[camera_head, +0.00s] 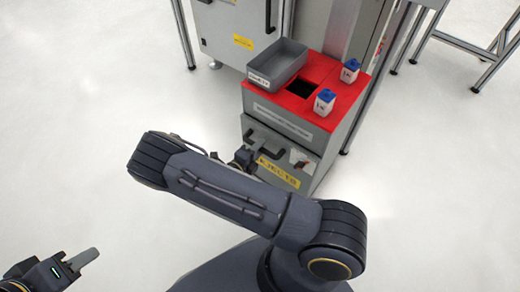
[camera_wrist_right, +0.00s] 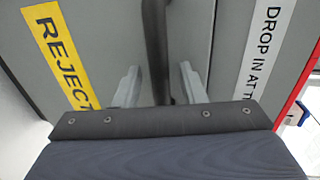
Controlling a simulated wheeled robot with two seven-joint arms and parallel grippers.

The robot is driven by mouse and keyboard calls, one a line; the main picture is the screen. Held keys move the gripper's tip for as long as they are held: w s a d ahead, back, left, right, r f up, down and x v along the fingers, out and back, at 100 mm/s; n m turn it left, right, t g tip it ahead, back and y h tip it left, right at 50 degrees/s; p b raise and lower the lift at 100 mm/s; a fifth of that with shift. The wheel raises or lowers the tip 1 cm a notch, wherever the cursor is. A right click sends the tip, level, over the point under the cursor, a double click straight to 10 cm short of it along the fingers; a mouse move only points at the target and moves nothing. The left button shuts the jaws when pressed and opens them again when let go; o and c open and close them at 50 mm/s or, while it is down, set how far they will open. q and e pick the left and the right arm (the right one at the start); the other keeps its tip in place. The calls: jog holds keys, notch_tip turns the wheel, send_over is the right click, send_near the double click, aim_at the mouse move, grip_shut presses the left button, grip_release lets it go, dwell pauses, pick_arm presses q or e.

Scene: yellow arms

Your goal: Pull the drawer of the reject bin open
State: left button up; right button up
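The reject bin (camera_head: 316,129) is a grey cabinet with a red top. Its drawer front (camera_head: 310,161) has a yellow REJECT label (camera_head: 278,172), which also shows in the right wrist view (camera_wrist_right: 62,55). The dark bar handle (camera_wrist_right: 155,45) runs along the drawer front. The drawer looks closed. My right gripper (camera_wrist_right: 158,88) is open, one finger on each side of the handle, with gaps showing between fingers and bar. In the head view my right gripper (camera_head: 243,158) is at the handle's left part, partly hidden by my arm. My left gripper (camera_head: 80,262) is far from the bin; its opening is unclear.
On the bin's top are a grey tray (camera_head: 292,58), a dark square opening (camera_head: 300,88) and two small white containers with blue lids (camera_head: 325,102) (camera_head: 350,70). A grey cabinet (camera_head: 225,28) stands behind. Metal frame legs (camera_head: 470,40) stand right. The floor in front is clear.

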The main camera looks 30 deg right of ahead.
jog(key=shift+w+d+f, duration=0.1)
jog(key=shift+w+d, duration=0.1)
jog(key=shift+d, duration=0.35)
pick_arm(q)
jog(key=shift+f, duration=0.15)
pick_arm(e)
grip_shut()
jog(key=shift+a, duration=0.1)
